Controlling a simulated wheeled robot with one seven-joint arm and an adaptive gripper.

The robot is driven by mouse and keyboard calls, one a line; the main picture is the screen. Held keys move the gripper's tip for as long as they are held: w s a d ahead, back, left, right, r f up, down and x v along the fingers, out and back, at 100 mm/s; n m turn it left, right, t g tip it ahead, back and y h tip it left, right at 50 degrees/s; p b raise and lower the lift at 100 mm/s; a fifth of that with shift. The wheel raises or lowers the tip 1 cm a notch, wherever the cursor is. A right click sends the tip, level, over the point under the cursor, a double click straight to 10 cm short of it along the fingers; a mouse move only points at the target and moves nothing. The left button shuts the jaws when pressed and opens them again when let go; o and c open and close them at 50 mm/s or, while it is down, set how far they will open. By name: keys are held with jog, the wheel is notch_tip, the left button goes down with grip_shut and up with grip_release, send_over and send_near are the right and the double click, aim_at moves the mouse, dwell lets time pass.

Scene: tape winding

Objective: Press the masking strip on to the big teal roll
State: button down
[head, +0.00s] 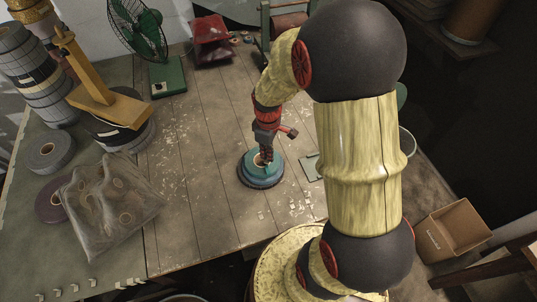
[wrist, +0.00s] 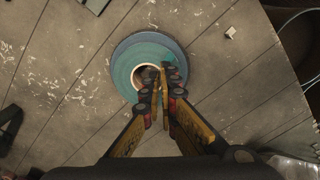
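The big teal roll (head: 248,163) lies flat on the wooden table, on top of a slightly wider blue-grey disc or roll (head: 262,185). In the wrist view the teal roll (wrist: 125,68) shows as a ring around a pale core with an open hole. My gripper (head: 264,158) points down over the roll. In the wrist view its fingertips (wrist: 162,74) are close together over the right side of the hole and the ring. They hide part of the ring. I cannot make out a masking strip, or whether anything thin is between the fingers.
A crumpled grey translucent bag (head: 110,195) and stacked grey rolls (head: 28,75) are at the left. A yellow stand (head: 105,100), a green fan (head: 140,30) and a red holder (head: 210,40) stand farther back. A small flat plate (head: 312,167) lies right of the roll. Boards around the roll are mostly clear.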

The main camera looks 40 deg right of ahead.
aim_at(268, 169)
jog(key=shift+f+b, duration=2.05)
jog(key=shift+f, duration=0.95)
jog(key=shift+s+f, duration=0.1)
jog(key=shift+f, duration=0.3)
jog(key=c, duration=2.5)
grip_release()
jog(key=o, duration=0.4)
jog(key=o, duration=0.5)
jog(key=shift+o, duration=0.2)
jog(key=shift+r, duration=0.15)
jog(key=shift+r+p, duration=2.45)
jog(key=shift+r, duration=0.5)
